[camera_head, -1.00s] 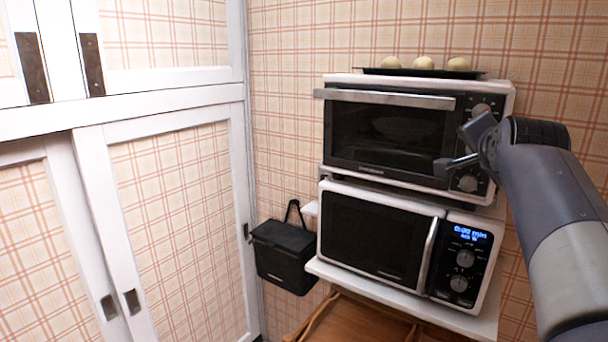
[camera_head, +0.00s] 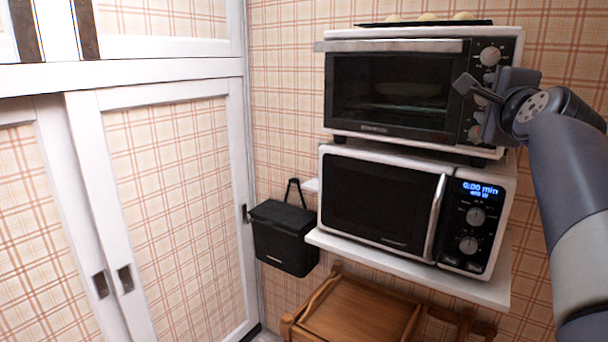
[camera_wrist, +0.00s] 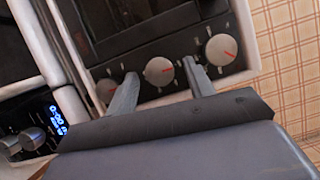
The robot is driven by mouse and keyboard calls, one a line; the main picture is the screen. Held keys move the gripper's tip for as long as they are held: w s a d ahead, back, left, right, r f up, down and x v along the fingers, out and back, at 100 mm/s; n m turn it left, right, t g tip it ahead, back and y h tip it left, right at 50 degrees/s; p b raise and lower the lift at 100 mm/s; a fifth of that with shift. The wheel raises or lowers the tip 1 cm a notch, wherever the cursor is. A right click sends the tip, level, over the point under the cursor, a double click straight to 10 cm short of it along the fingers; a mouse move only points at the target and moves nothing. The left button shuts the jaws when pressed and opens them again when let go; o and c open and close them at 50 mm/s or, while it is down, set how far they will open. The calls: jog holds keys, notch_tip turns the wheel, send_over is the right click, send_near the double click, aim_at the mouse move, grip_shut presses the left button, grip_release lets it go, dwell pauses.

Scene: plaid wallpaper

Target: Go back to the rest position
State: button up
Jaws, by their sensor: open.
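My gripper (camera_head: 472,105) is open and empty in front of the right-hand control panel of the toaster oven (camera_head: 395,95). In the wrist view its two fingers (camera_wrist: 163,88) stand apart, with an oven knob (camera_wrist: 159,71) showing between them. I cannot tell whether a finger touches the panel. Another knob (camera_wrist: 221,50) is to the right of the fingers, and a third is partly hidden behind the left finger. The oven door is closed, with its handle (camera_head: 390,46) along the top.
The microwave (camera_head: 380,203) stands below the oven on a white shelf (camera_head: 400,262). A tray (camera_head: 385,24) with round pale items sits on top of the oven. A black box (camera_head: 284,240) hangs at left, beside white cabinets (camera_head: 175,190). A wooden chair (camera_head: 365,312) is below the shelf.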

jog(key=m+b, duration=0.1)
jog(key=m+t+b, duration=0.1)
jog(key=m, duration=0.1)
jog(key=shift+a+f+h, duration=0.1)
jog(key=shift+f+h, duration=0.2)
jog(key=shift+f, duration=0.1)
jog(key=shift+r+m+t+h+b, duration=0.15)
jog(key=shift+m+t+h+b, duration=0.35)
jog(key=shift+m, duration=1.6)
